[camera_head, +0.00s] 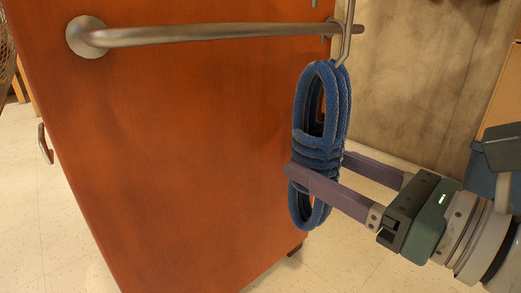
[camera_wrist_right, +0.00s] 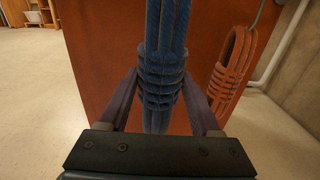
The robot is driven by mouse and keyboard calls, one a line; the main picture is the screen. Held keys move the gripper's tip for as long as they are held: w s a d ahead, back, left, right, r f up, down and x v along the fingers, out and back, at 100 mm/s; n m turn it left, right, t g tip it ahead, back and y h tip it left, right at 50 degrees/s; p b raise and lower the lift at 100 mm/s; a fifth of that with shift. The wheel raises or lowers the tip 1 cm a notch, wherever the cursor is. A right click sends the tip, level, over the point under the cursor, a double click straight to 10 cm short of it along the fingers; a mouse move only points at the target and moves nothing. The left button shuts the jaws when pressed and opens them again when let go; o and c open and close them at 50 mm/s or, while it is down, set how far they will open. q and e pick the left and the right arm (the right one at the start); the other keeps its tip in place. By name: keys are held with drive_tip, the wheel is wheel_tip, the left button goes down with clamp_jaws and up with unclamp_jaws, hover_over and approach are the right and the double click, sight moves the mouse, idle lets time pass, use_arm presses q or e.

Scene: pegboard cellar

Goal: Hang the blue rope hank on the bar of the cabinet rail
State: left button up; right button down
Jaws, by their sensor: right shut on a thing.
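The blue rope hank (camera_head: 302,100) is upright, a long coil with a wrapped middle, below the right end of the bar (camera_head: 200,35) of the cabinet rail. My right gripper (camera_head: 318,166) is shut on its wrapped middle. The wrist view shows the blue hank (camera_wrist_right: 161,72) between the fingers of that gripper (camera_wrist_right: 160,88). A thin metal hook (camera_head: 347,35) shows at the bar's right end, reaching down to the hank's top. I cannot tell whether it carries the blue hank. My left gripper is not in view.
The orange-brown cabinet (camera_head: 170,140) fills the left and middle. In the wrist view an orange rope hank (camera_wrist_right: 226,75) hangs from a grey hook right of the blue one. A concrete wall (camera_head: 400,80) stands behind; pale floor (camera_head: 40,210) lies left of the cabinet.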

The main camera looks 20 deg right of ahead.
sight(295, 151)
drive_tip(key=shift+p+x, duration=0.45)
drive_tip(key=shift+x, duration=1.85)
drive_tip(key=shift+w+a+f+b, duration=0.2)
drive_tip(key=shift+w+f+b, duration=0.4)
drive_tip(key=shift+f+b, duration=0.05)
drive_tip(key=shift+w+a+f+b, duration=0.25)
drive_tip(key=shift+w+f+b, duration=0.35)
drive_tip(key=shift+f, duration=0.05)
drive_tip(key=shift+w+a+f+b, duration=0.2)
drive_tip(key=shift+w+f+b, duration=0.4)
drive_tip(key=shift+b, duration=0.05)
unclamp_jaws()
drive_tip(key=shift+f, duration=0.1)
